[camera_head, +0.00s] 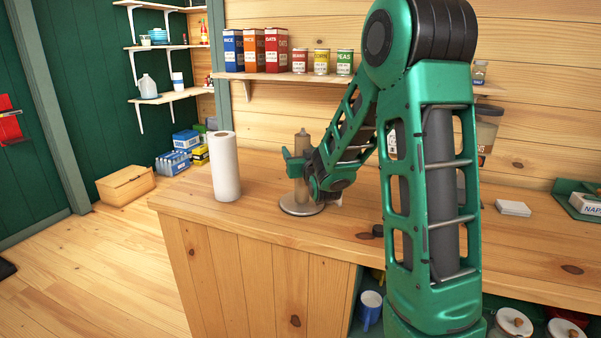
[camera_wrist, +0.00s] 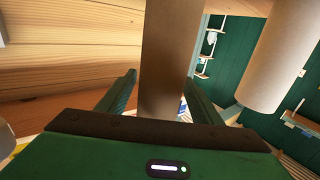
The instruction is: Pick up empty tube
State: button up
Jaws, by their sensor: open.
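The empty tube is a plain brown cardboard cylinder (camera_head: 301,184), standing upright on a round metal base (camera_head: 302,209) on the wooden counter. My gripper (camera_head: 297,158) is at the tube's upper half, coming in from the right. In the wrist view the tube (camera_wrist: 172,45) stands between the two fingers of my gripper (camera_wrist: 160,80). The fingers are open, one on each side, with a visible gap beside the tube.
A full white paper roll (camera_head: 225,168) stands on the counter left of the tube; it also shows in the wrist view (camera_wrist: 278,55). A shelf (camera_head: 290,77) with boxes and cans is on the wall behind. The counter's left front is clear.

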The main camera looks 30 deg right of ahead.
jog(key=shift+w+d, duration=0.1)
jog(key=shift+w, duration=0.15)
jog(key=c, duration=1.1)
jog(key=shift+r, duration=0.1)
notch_tip(320, 180, up, 27)
jog(key=shift+r, duration=0.2)
